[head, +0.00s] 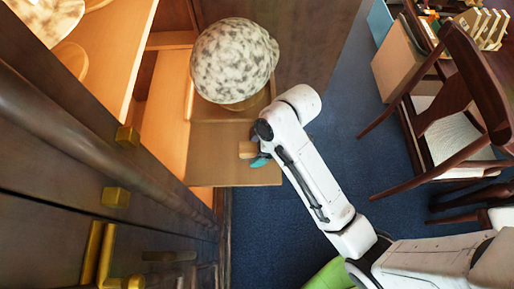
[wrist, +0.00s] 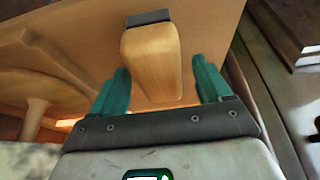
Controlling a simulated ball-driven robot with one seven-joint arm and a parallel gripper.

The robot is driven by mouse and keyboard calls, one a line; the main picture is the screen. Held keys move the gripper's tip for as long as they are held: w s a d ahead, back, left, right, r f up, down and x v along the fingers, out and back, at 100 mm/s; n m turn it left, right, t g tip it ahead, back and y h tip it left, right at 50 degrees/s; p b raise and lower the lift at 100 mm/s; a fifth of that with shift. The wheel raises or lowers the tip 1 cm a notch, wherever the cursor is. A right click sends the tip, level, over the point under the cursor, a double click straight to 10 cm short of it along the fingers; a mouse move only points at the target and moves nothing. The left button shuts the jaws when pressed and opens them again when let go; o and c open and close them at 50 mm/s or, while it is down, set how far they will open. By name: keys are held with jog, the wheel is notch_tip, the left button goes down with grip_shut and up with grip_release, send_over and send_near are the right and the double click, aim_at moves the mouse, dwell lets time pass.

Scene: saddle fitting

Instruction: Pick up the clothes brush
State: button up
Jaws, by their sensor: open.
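The clothes brush (wrist: 151,62) is a pale wooden block with a dark grey strip at its far end in the wrist view. In the head view the brush (head: 246,150) is a small wooden piece on a pull-out wooden board. My gripper (wrist: 161,80) is open, with one teal finger on each side of the brush's near part. In the head view my gripper (head: 260,160) is at the brush's right edge, partly hidden by my wrist.
The wooden board (head: 235,176) juts from an open cabinet. A large speckled round object (head: 233,60) stands behind the brush. Dark cabinet fronts with brass knobs (head: 127,137) lie to the left. A wooden chair (head: 450,100) stands at right on blue carpet (head: 262,225).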

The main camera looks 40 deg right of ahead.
aim_at(251, 149)
jog(key=shift+f, duration=0.25)
dwell(0.5)
jog(key=c, duration=1.1)
jog(key=shift+r, duration=0.2)
jog(key=shift+r+p, duration=0.75)
jog(key=shift+p, duration=0.05)
jog(key=r+p, duration=0.3)
jog(key=p, duration=0.1)
jog(key=shift+s, duration=0.2)
jog(key=s+a+r+p, duration=0.1)
jog(key=s+r, duration=0.7)
jog(key=s, duration=0.5)
jog(key=shift+s+a+r+p, duration=0.2)
jog(key=shift+a+r+p, duration=0.05)
jog(key=shift+r+p, duration=0.05)
